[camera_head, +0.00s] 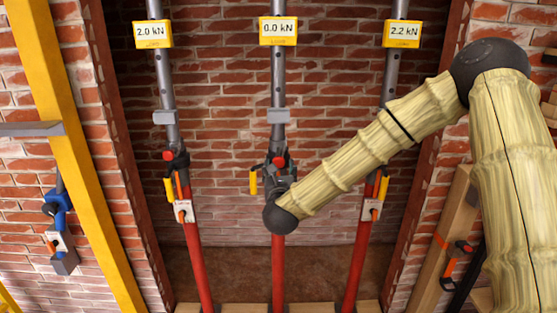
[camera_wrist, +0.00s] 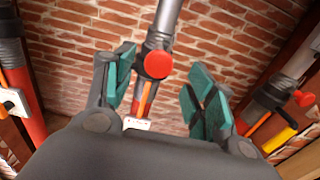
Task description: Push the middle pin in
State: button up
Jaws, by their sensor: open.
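Three props with red lower tubes and grey upper tubes stand in a row in the head view. The middle prop (camera_head: 278,95) has a yellow display (camera_head: 278,31) reading 0.0 kN. Its pin has a round red head (camera_head: 280,160), which also shows in the wrist view (camera_wrist: 157,64) between the fingers. My gripper (camera_wrist: 162,90) is open, with green pads on either side of the middle prop, and holds nothing. In the head view my arm's end covers part of the middle prop below the pin. How deep the pin sits I cannot tell.
The left prop (camera_head: 193,245) reads 2.0 kN and the right prop (camera_head: 361,245) reads 2.2 kN. A brick wall (camera_head: 230,95) is behind. A yellow beam (camera_head: 75,150) leans at the left.

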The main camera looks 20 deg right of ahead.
aim_at(279, 162)
jog(key=shift+p+x, duration=0.65)
jog(key=shift+x, duration=2.35)
jog(key=shift+c, duration=0.3)
grip_shut()
jog(key=shift+w+d+f+b, duration=0.1)
jog(key=shift+w+f+b, duration=0.15)
jog(key=shift+w+b, duration=0.25)
jog(key=b+x, duration=0.4)
jog(key=shift+w+d+r, duration=0.1)
jog(key=shift+w, duration=0.2)
jog(key=shift+d+r, duration=0.1)
jog(key=shift+r, duration=0.15)
